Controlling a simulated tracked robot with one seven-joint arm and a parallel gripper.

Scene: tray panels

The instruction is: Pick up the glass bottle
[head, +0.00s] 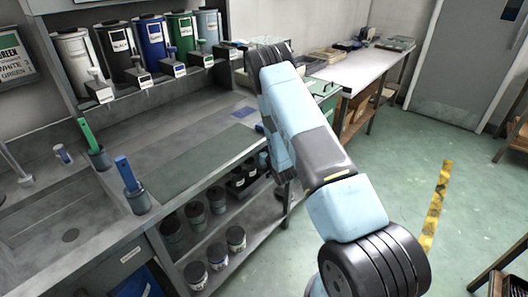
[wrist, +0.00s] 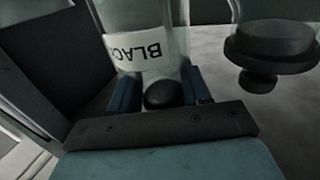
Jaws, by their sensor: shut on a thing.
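In the wrist view a clear glass bottle (wrist: 138,52) with a white label reading "BLAC" and a dark round cap stands between the blue fingers of my gripper (wrist: 162,90). The fingers are shut on it, one on each side. The label letters appear upside down. The bottle's far end is cut off by the top of the frame. In the head view my arm reaches down by the bench end, and I cannot make out the gripper or the held bottle there.
A second glass container with a dark cap (wrist: 272,45) is close on the right in the wrist view. In the head view several dark jars (head: 195,212) and small bottles (head: 240,178) stand on shelves under the bench top (head: 185,160). Coloured dispensers (head: 155,45) line the back.

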